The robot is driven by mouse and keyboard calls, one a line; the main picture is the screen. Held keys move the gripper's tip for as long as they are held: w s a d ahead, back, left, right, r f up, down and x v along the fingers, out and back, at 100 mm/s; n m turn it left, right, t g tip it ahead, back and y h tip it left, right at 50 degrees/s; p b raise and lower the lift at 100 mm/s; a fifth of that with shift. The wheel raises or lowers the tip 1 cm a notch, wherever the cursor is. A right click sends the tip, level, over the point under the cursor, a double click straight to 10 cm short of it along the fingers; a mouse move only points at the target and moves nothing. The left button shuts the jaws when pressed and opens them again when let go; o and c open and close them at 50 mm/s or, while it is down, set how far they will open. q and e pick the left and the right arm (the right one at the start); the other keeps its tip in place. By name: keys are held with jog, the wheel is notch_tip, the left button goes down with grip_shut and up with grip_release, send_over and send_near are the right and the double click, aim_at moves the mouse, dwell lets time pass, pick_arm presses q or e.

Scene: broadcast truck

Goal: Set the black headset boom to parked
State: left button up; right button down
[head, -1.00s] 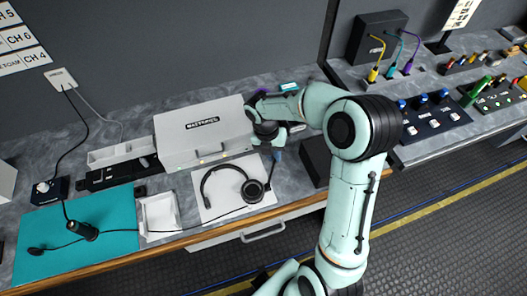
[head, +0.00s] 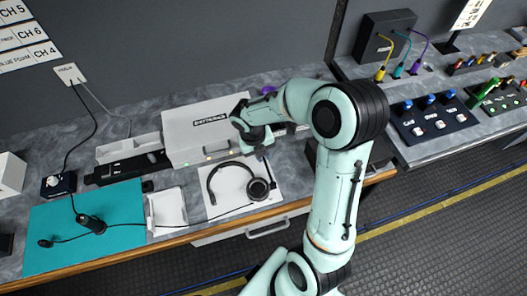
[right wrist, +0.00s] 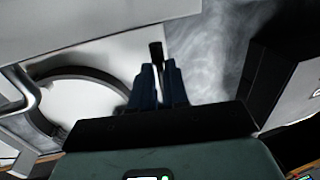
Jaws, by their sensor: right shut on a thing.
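The black headset (head: 212,183) lies on a white sheet (head: 232,207) on the grey counter, with its ear cup (head: 258,189) at the right end of the band. Its thin boom runs up from the ear cup toward my right gripper (head: 263,155). In the right wrist view my right gripper (right wrist: 159,78) is shut on the boom (right wrist: 156,52), whose dark end sticks out past the fingertips. The headset band (right wrist: 85,75) shows there at the left. The boom's lower part is hidden by the gripper in that view. My left gripper is not in view.
A white case (head: 205,132) stands just behind the headset. A white tray (head: 167,210) and a teal mat (head: 60,238) with a microphone lie to the left. A dark box stands close to the right of my gripper (right wrist: 278,75). The counter's wooden front edge is near the sheet.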

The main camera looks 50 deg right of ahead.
dwell(0.3)
jog(key=c, duration=1.2)
grip_release()
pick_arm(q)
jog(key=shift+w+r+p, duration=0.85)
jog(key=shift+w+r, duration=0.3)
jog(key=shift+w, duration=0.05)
pick_arm(e)
jog(key=r, duration=0.4)
jog(key=w+a+r, duration=0.1)
jog(key=r, duration=0.3)
jog(key=a+r, duration=0.1)
jog(key=r, duration=0.4)
jog(key=shift+w+a+r, duration=0.1)
jog(key=shift+w+a, duration=0.1)
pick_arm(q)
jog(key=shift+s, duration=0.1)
pick_arm(e)
jog(key=shift+s, duration=0.1)
